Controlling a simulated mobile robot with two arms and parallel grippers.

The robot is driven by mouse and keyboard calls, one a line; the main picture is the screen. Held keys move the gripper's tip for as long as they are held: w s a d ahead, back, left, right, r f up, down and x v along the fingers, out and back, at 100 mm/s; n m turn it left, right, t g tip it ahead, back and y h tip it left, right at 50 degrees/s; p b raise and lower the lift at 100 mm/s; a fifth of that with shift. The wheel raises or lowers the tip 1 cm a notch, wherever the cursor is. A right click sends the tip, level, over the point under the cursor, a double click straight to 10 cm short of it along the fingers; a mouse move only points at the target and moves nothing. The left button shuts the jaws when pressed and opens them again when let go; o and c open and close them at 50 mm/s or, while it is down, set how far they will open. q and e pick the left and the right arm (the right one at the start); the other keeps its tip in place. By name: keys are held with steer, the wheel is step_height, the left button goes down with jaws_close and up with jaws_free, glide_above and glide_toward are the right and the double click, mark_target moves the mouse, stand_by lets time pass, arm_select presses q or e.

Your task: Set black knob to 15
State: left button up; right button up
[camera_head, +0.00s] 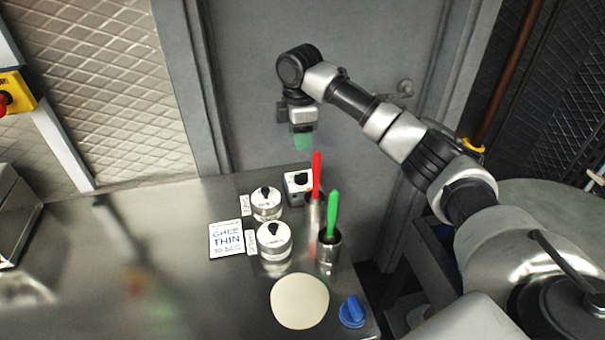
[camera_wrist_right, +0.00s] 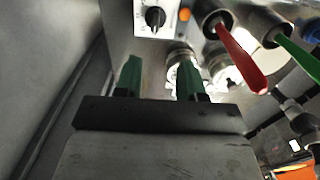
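The black knob (camera_wrist_right: 155,17) sits on a white dial plate at the top of the right wrist view. In the head view the knob (camera_head: 300,179) is on a small box at the back edge of the steel counter. The dial's numbers are too small to read. My right gripper (camera_head: 303,138) is above and behind the box, pointing down. In the right wrist view its two green fingers (camera_wrist_right: 160,78) are apart with nothing between them, and the knob is beyond them, not touched. My left gripper is not in view.
Two metal jars with black-knobbed lids (camera_head: 266,203) (camera_head: 274,246) stand beside the box. Holders with a red-handled tool (camera_head: 316,175) and a green-handled tool (camera_head: 332,215) are close at the right. A card (camera_head: 226,239), pale disc (camera_head: 299,301) and blue knob (camera_head: 352,311) are nearer. The left counter is clear.

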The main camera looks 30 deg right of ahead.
mark_target(301, 173)
steer(key=f, duration=0.2)
steer(key=w+d+f, duration=0.1)
arm_select(q)
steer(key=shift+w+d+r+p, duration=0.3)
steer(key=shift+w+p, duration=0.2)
steer(key=shift+p, duration=0.1)
arm_select(e)
steer(key=f, duration=0.9)
steer(key=shift+s+a, duration=0.15)
steer(key=shift+a, duration=0.1)
jaws_close()
